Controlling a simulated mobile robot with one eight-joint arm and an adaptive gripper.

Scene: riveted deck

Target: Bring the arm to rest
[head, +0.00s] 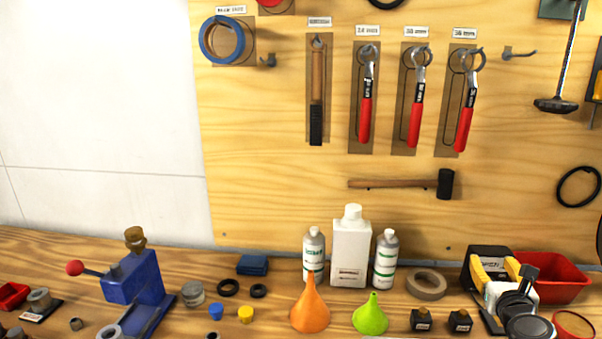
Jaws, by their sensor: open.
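Whether the arm is moving or still cannot be told from this single frame.
The wooden bench holds a blue press (133,290), orange funnel (310,308), green funnel (371,316), white bottle (351,250), tape roll (426,284) and red bin (560,283). Black and yellow items crowd the lower right. Red-handled tools (414,122) and a hammer (400,184) hang on the pegboard.

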